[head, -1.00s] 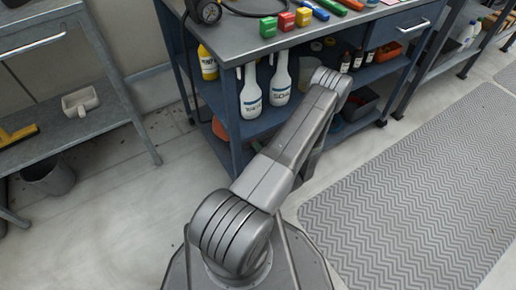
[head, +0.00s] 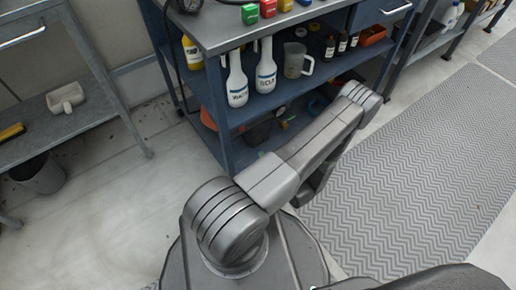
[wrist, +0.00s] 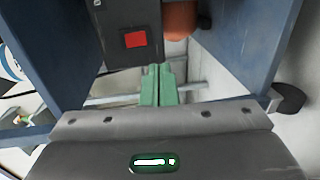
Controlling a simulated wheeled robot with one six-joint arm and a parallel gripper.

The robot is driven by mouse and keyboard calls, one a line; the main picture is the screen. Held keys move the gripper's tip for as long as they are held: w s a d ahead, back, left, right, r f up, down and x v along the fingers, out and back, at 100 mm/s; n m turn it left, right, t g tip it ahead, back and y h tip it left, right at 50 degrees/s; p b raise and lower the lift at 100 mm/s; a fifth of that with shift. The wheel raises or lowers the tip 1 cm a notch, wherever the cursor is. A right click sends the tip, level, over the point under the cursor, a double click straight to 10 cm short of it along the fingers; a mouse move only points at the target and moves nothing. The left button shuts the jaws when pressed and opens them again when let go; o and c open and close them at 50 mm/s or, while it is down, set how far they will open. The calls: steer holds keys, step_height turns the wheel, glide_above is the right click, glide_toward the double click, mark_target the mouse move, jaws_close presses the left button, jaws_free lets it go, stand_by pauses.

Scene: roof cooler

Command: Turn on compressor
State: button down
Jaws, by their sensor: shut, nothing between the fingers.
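The wrist view shows a dark box (wrist: 117,25) with a red rectangular switch (wrist: 136,39) on its face. An orange-red rounded body (wrist: 180,20) sits right beside the box; together they look like the compressor. My gripper (wrist: 160,70) has green fingers pressed together and empty, pointing toward the box. The fingertips appear just below the switch in the picture; whether they touch the box I cannot tell. In the head view an orange-red part (head: 208,118) shows low in the blue bench. The gripper is hidden there behind my arm.
Blue bench legs (wrist: 254,40) stand close on both sides in the wrist view. A grey cart (head: 95,100) is at left. Grey mat (head: 430,170) and floor are clear.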

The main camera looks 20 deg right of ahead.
steer(key=shift+s+d+f, duration=0.1)
steer(key=shift+s+d, duration=0.2)
steer(key=shift+s, duration=0.45)
steer(key=w+a+r+p, duration=0.1)
steer(key=w+a+r, duration=0.1)
steer(key=w, duration=0.3)
steer(key=shift+r+p, duration=0.35)
steer(key=shift+r, duration=0.05)
stand_by(0.4)
